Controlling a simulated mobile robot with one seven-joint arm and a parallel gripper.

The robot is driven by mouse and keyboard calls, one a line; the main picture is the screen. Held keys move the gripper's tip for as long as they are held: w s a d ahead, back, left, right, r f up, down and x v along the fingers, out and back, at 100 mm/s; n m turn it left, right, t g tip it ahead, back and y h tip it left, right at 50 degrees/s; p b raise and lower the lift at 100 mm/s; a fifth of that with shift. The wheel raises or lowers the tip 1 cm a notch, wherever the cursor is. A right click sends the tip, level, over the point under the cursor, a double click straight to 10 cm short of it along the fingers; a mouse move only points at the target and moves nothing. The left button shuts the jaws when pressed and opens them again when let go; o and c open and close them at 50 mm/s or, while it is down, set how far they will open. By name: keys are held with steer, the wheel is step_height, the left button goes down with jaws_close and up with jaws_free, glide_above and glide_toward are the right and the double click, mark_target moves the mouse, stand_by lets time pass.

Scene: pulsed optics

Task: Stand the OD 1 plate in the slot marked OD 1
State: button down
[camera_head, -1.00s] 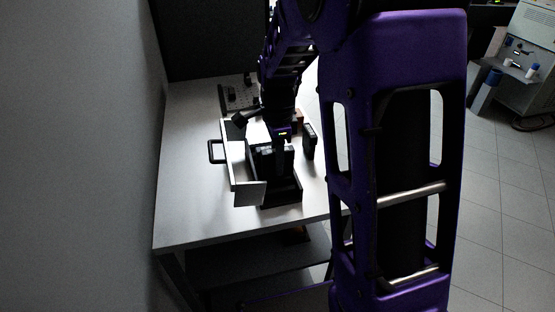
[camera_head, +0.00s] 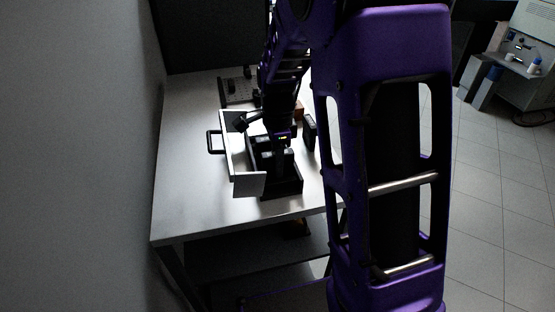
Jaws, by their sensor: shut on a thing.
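My gripper (camera_head: 283,153) points down over a dark open box (camera_head: 297,188) on the white table. It is shut on a dark, flat plate-like piece (camera_head: 286,164), which looks upright in or just above the box. The piece is small and dark, so I cannot read any label or tell whether it touches the box floor. The slot marked OD 1 cannot be made out; the box interior is in shadow and partly hidden by my gripper.
A white drawer-like tray (camera_head: 249,184) with a black handle (camera_head: 213,141) stands left of the box. A dark upright piece (camera_head: 309,131) stands to the right. A dark perforated board (camera_head: 236,92) lies behind. The table (camera_head: 185,190) is clear at left and front.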

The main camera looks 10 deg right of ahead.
steer(key=shift+f, duration=0.3)
steer(key=shift+f, duration=0.3)
stand_by(0.5)
steer(key=c, duration=0.6)
jaws_free()
step_height(320, 180, up, 17)
steer(key=p, duration=0.3)
steer(key=shift+r+p, duration=0.2)
steer(key=shift+p, duration=0.15)
